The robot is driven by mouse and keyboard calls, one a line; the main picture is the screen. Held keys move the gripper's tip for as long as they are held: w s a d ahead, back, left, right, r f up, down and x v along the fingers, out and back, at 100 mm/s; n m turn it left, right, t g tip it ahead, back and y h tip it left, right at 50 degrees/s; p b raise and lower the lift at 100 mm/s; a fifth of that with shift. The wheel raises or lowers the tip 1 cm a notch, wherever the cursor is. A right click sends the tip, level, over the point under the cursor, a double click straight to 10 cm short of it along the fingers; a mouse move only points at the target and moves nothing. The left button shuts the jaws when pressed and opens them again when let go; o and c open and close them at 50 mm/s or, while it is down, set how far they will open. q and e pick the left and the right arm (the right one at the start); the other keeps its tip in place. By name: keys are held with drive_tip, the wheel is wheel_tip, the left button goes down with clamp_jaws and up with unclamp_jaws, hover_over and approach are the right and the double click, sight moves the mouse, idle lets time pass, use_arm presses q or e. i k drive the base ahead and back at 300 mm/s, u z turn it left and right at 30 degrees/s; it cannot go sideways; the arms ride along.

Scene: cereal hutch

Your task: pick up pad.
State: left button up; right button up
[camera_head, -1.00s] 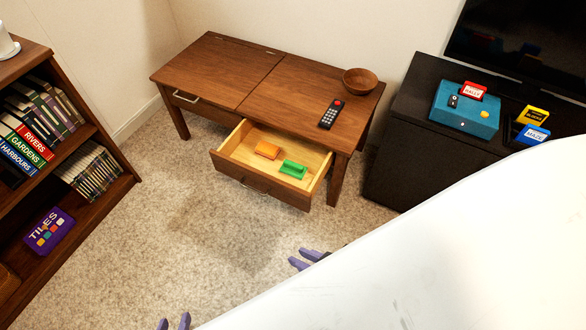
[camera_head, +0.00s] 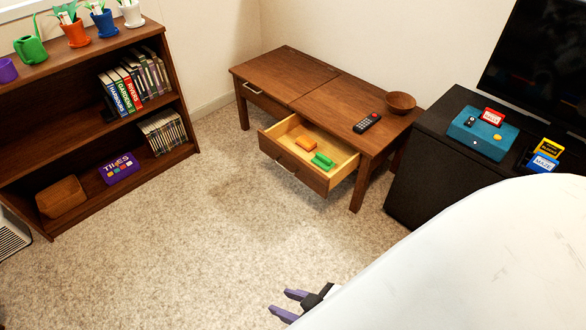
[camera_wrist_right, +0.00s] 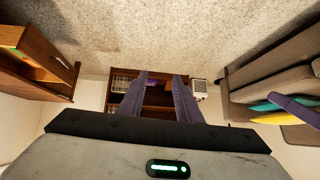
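I cannot tell for sure which thing is the pad. An orange block-like piece (camera_head: 306,143) and a green one (camera_head: 323,160) lie in the open drawer (camera_head: 290,168) of the brown wooden table. My right gripper (camera_head: 279,301) is open and empty over the carpet, low in the head view and well apart from the drawer. Its two purple fingers also show spread in the right wrist view (camera_wrist_right: 160,78), with nothing between them. My left gripper is not in view.
The table top (camera_head: 345,97) holds a remote (camera_head: 367,123) and a bowl (camera_head: 401,102). A black cabinet (camera_head: 425,170) at right carries a teal console (camera_head: 483,133) and small boxes. A bookshelf (camera_head: 92,201) with a purple TILES box (camera_head: 119,168) stands left. Carpet (camera_head: 215,240) between is clear.

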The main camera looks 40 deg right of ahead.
sight(324, 162)
drive_tip(key=u, duration=0.55)
drive_tip(key=i, duration=0.65)
drive_tip(key=z, duration=0.3)
drive_tip(key=i, duration=2)
drive_tip(key=z, duration=1.9)
drive_tip(key=i, duration=0.9)
drive_tip(key=z, duration=0.85)
